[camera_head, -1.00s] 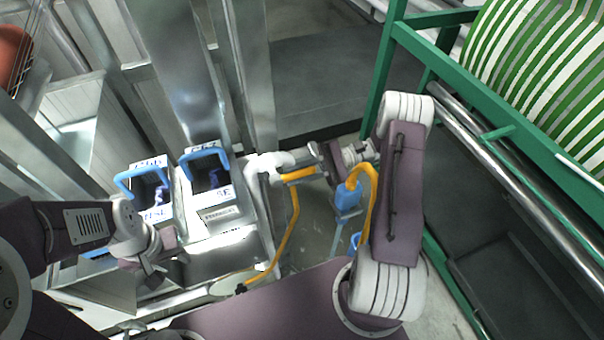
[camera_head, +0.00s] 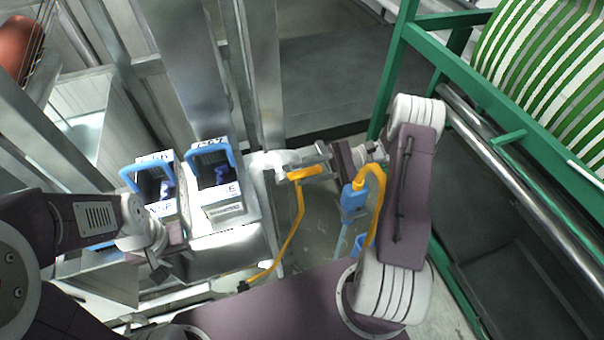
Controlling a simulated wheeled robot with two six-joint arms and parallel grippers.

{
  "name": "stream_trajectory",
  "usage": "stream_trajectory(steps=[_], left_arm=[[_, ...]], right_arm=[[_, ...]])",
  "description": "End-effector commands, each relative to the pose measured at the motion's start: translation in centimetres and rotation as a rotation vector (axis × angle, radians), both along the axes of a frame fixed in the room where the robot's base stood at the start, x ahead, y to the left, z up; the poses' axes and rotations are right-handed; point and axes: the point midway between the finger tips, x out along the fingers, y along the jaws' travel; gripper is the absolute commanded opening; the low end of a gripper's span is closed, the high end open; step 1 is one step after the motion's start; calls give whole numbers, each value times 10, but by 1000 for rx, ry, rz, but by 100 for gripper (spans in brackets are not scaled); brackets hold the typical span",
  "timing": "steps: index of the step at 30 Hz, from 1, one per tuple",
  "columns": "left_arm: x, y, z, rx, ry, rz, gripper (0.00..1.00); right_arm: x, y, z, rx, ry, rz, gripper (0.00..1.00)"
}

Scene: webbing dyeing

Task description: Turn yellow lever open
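The yellow lever (camera_head: 306,173) sits on the pale pipe fitting (camera_head: 268,163) near the middle of the head view. My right gripper (camera_head: 300,164) reaches in from the right, with its fingertips right at the lever. The lever's yellow bar shows along the fingers; whether they touch or grip it is not clear. The finger gap is too small to make out. My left gripper (camera_head: 160,272) hangs low on the left, away from the lever, beside the metal counter. Its fingers are small and blurred, and nothing is visible in them.
Two boxes with blue handles (camera_head: 152,185) (camera_head: 214,180) stand left of the lever. A yellow hose (camera_head: 288,245) hangs below it. A blue connector with a yellow cable (camera_head: 354,197) is near my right arm. A green frame (camera_head: 450,65) with a striped roll (camera_head: 545,70) stands right.

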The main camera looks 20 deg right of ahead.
Motion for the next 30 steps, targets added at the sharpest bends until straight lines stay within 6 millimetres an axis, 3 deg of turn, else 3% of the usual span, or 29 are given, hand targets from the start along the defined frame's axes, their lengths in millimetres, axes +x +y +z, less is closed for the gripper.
stream_trajectory(steps=[6, 12, 30], left_arm=[[0, 0, -22, 0, 0, 0, 36], [0, 0, -28, 0, 0, 0, 36], [0, 0, -21, 0, 0, 0, 36]], right_arm=[[1, -50, -7, -2, -1, -4, 29], [0, -77, -5, -2, 2, 0, 29], [0, -80, 4, -1, 3, 0, 29]])
